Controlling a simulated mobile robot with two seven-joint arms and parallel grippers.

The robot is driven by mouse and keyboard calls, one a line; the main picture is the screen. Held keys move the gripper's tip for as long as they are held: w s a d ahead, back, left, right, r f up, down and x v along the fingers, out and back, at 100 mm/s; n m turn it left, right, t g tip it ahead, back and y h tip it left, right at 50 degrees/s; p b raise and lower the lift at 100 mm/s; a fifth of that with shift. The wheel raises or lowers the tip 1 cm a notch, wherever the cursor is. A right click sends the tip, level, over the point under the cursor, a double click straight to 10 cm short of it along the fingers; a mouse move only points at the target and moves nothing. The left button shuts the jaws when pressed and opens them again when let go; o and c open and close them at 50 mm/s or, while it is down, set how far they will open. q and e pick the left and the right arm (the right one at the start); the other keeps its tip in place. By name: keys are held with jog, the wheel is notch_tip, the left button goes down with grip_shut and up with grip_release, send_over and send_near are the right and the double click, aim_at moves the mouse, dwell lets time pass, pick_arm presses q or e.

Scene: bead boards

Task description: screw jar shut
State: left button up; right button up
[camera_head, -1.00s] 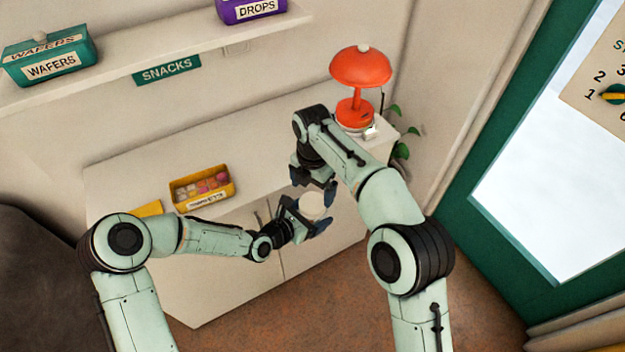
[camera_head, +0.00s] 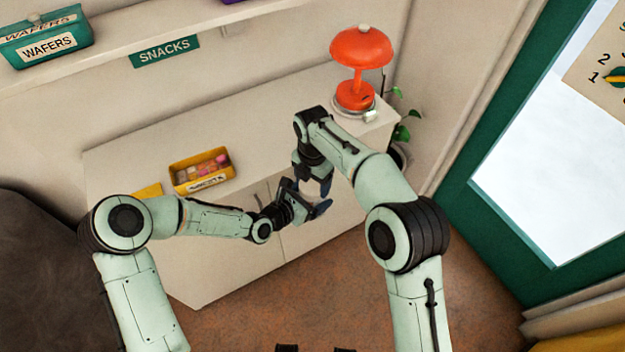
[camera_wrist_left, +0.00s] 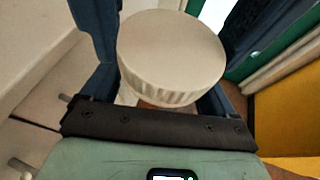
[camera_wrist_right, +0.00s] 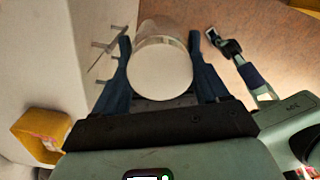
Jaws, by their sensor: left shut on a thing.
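The jar (camera_wrist_right: 160,27) has a clear body and a broad cream lid (camera_wrist_left: 172,48), which sits on its top. The lid faces my camera in the right wrist view (camera_wrist_right: 160,78). My left gripper (camera_head: 307,197) is shut on the jar; the body is mostly hidden under the lid in the left wrist view. My right gripper (camera_head: 312,184) is directly above, pointing down. Its fingers stand open on either side of the lid in the right wrist view (camera_wrist_right: 160,55). In the head view the grippers hide nearly all of the jar.
A white cabinet (camera_head: 240,135) stands behind the grippers. On it are a yellow box of sweets (camera_head: 180,182) and a red lamp (camera_head: 360,50). A shelf above holds a green wafers tin (camera_head: 45,42). Open floor (camera_head: 390,325) lies in front.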

jog(key=m, duration=0.5)
jog(key=shift+m, duration=0.4)
jog(key=m, duration=0.4)
jog(key=o, duration=1.2)
jog(key=shift+c, duration=0.2)
jog(key=shift+s+a, duration=0.1)
jog(key=shift+s, duration=0.05)
jog(key=shift+r, duration=2.25)
jog(key=shift+c, duration=0.3)
